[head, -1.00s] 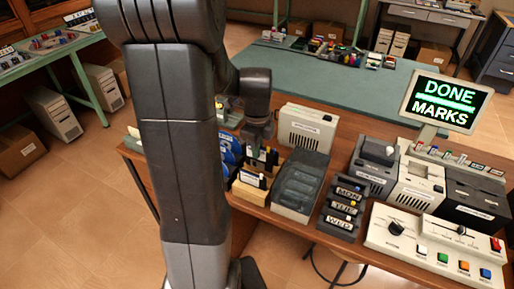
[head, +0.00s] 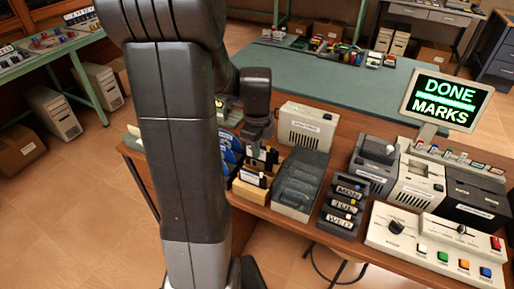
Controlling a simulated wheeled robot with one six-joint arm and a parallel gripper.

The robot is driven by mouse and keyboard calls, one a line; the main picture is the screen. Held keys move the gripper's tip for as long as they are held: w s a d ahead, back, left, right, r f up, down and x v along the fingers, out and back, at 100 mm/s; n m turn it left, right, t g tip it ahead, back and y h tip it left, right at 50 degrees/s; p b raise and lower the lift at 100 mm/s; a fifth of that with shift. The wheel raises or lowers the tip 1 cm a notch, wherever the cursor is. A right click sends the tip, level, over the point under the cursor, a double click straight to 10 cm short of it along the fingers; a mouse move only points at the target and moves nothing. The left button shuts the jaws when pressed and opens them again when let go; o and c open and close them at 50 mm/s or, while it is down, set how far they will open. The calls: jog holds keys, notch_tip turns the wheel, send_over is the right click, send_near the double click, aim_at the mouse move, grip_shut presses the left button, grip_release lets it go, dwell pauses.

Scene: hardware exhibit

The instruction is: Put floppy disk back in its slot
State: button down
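My gripper (head: 259,146) points down over a small rack (head: 247,190) on the wooden desk. Several dark floppy disks (head: 264,160) with light labels stand upright in the rack, just under and beside the fingers. The fingers are small and dark against the disks. I cannot tell whether they are open or shut, or whether they hold a disk. My arm hides the rack's left surroundings, and the slots are too small to make out.
Blue round-patterned items (head: 229,150) stand left of the rack. A grey lidded box (head: 299,187) is close on its right, with a beige speaker box (head: 306,124) behind. Further right are a MON/TUE/WED rack (head: 344,205), a control panel (head: 432,243) and a DONE MARKS screen (head: 446,102).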

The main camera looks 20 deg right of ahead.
aim_at(257, 167)
jog(key=shift+f+b, duration=1.9)
jog(key=shift+f, duration=0.7)
jog(key=c, duration=1.6)
grip_release()
jog(key=shift+r, duration=0.1)
notch_tip(257, 167, up, 8)
jog(key=p, duration=0.6)
jog(key=shift+p, duration=0.35)
